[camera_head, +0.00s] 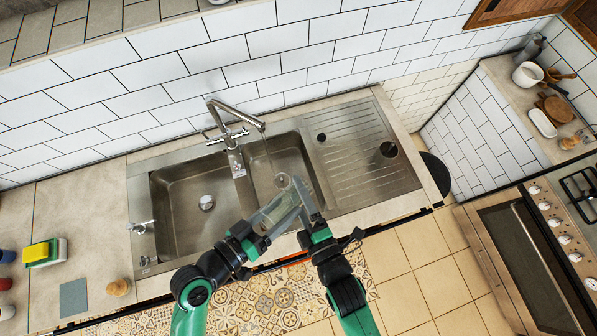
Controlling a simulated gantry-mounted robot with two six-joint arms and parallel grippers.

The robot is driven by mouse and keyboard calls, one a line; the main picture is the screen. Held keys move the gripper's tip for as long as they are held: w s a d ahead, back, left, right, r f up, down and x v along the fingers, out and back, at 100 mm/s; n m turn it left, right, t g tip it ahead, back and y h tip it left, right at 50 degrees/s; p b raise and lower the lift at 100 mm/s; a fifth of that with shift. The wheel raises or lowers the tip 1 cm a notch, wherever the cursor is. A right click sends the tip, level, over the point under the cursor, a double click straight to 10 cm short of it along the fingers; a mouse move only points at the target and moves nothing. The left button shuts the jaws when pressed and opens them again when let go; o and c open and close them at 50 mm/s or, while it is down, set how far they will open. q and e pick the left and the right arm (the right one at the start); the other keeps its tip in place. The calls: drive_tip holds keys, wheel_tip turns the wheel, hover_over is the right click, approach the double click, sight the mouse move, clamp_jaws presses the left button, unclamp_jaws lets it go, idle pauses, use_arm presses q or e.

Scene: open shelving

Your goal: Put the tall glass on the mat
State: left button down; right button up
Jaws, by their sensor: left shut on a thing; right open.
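A clear tall glass (277,209) is held tilted over the front edge of the steel sink. My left gripper (264,222) is shut on it from the lower left. My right gripper (301,192) is open, with its fingers close to the upper right side of the glass; I cannot tell whether they touch it. The fingers and the see-through glass overlap, so its exact outline is unclear. A flat blue-grey square mat (74,298) lies on the counter at the far left, well away from both grippers.
The sink (175,208) has two basins and a tall tap (232,118) behind the glass. A yellow-green sponge (42,252) and a small round brown item (118,287) are near the mat. The counter (85,215) behind the mat is clear.

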clamp_jaws()
use_arm(q)
unclamp_jaws()
idle(0.4)
drive_tip(key=shift+r, duration=0.1)
use_arm(e)
drive_tip(key=shift+f, duration=0.1)
use_arm(q)
drive_tip(key=w+a+r+m+t+y, duration=0.15)
drive_tip(key=w+r, duration=0.25)
drive_tip(key=r, duration=0.4)
drive_tip(key=w+a+r+t, duration=0.2)
drive_tip(key=w+r+t, duration=0.15)
drive_tip(key=r, duration=0.45)
drive_tip(key=w+a+r+t, duration=0.2)
drive_tip(key=w+r, duration=0.2)
drive_tip(key=r, duration=0.4)
drive_tip(key=s+a+r+t+y, duration=0.2)
drive_tip(key=r+t, duration=0.1)
drive_tip(key=r, duration=0.7)
drive_tip(key=s+a+r+n+t+y, duration=0.1)
drive_tip(key=s+a+r+t, duration=0.1)
drive_tip(key=r, duration=0.7)
drive_tip(key=s+a+r+t+y, duration=0.2)
drive_tip(key=a+r+t, duration=0.1)
drive_tip(key=r, duration=0.7)
drive_tip(key=shift+s+r+n+t+y, duration=0.35)
drive_tip(key=shift+t, duration=0.35)
